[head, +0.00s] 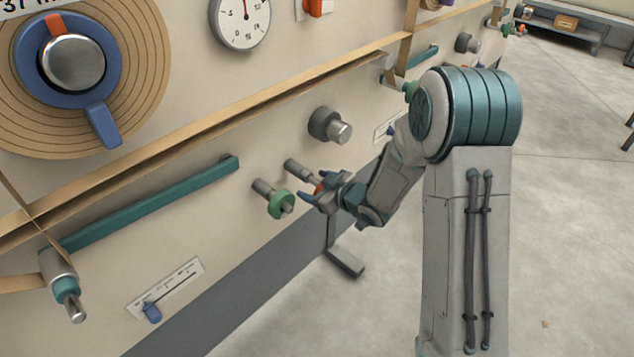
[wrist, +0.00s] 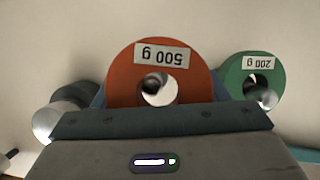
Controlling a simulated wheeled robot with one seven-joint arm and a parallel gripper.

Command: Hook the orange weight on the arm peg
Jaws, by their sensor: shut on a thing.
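The orange weight (wrist: 122,81), a ring labelled 500 g, is between the fingers of my gripper in the wrist view, its label upside down. In the head view only a sliver of it (head: 319,188) shows, mostly hidden by my gripper (head: 322,195), which is shut on it. The weight is at the tip of a short grey storage peg (head: 298,169); I cannot tell whether the peg is still inside its hole. A teal arm (head: 150,205) runs down-left along the panel. At its lower end a metal peg with a teal collar (head: 67,290) sticks out, bare.
A green weight (head: 281,204), labelled 200 g in the wrist view (wrist: 236,80), hangs on a peg close beside my gripper. A grey knob (head: 328,125) juts out above. A tan strip (head: 200,140) crosses the panel. A blue slider (head: 151,312) sits low. Floor at right is clear.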

